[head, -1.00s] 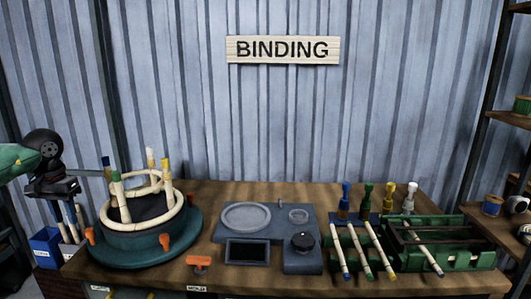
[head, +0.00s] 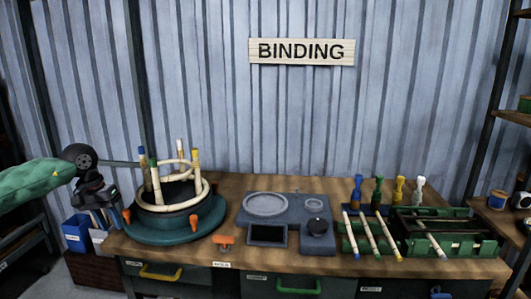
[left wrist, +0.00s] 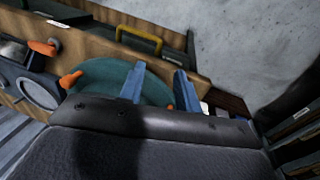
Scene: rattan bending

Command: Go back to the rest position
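My left gripper (head: 98,205) hangs at the left end of the bench, in front of and above the blue bin, apart from the round stand. In the left wrist view its two blue-grey fingers (left wrist: 157,82) stand apart with nothing between them, so it is open and empty. My right gripper is in neither view. The round green stand (head: 153,236) holds a rattan ring frame (head: 186,209) with several upright poles, tipped blue, green, white and yellow. The stand's turntable also shows in the left wrist view (left wrist: 108,78), behind the fingers.
A blue bin (head: 75,236) stands left of the bench (head: 231,188). A grey panel (head: 285,212) with dishes and a screen lies mid-bench. Tipped rattan sticks (head: 368,232) and a green tray (head: 483,247) are at the right. An orange clamp (head: 226,241) sits at the front edge.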

